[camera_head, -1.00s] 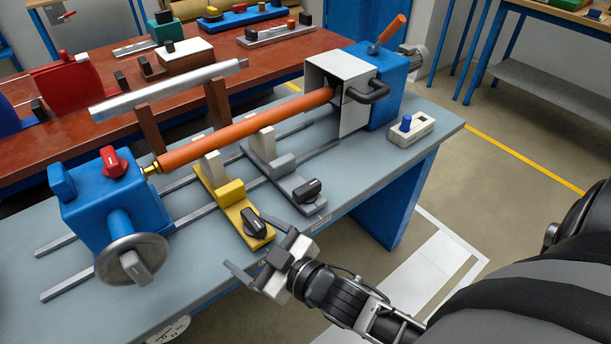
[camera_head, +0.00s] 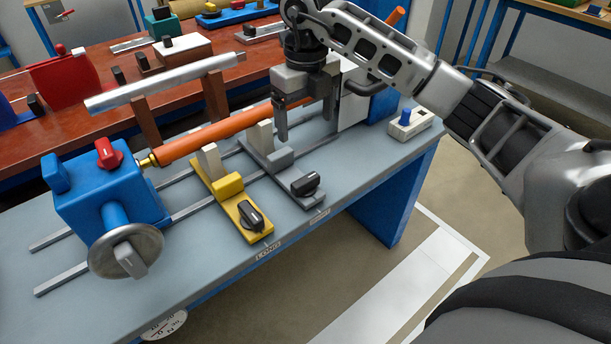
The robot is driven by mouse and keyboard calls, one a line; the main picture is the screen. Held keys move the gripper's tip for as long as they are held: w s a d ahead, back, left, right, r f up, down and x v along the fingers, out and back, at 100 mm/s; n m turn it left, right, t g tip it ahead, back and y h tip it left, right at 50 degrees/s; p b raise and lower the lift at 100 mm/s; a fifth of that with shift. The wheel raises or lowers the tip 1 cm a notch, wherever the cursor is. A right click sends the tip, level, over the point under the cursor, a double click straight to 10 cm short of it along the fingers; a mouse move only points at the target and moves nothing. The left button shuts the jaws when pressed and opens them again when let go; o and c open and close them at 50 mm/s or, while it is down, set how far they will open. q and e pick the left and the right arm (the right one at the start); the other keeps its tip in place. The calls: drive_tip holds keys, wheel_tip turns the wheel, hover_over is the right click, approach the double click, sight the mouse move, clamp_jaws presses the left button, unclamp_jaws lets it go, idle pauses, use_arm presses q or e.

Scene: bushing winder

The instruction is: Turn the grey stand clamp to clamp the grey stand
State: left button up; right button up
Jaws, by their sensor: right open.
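The grey stand (camera_head: 282,160) sits across the rails of the bench, with a pale upright (camera_head: 261,136) beside the orange rod. Its clamp is a black knob (camera_head: 305,184) at the front end of the grey base, lying roughly sideways. My right gripper (camera_head: 306,118) points down above and behind the grey stand, over the orange rod (camera_head: 215,133). Its two fingers are apart, one on the near side of the rod, and it hides part of the rod. It is clear of the knob. I cannot tell whether the fingers touch the rod. My left gripper is out of view.
The yellow stand (camera_head: 229,186) with its own black knob (camera_head: 251,216) is just left. The blue headstock (camera_head: 110,195) with a handwheel (camera_head: 126,251) is at the left end. A white switch box (camera_head: 411,125) is at the right. The front bench strip is clear.

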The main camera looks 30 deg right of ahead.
sight(306, 179)
wheel_tip(306, 179, down, 15)
drive_tip(key=shift+a+f+p, duration=0.1)
drive_tip(key=shift+f+p, duration=0.05)
drive_tip(key=shift+p, duration=0.35)
drive_tip(key=c, duration=1)
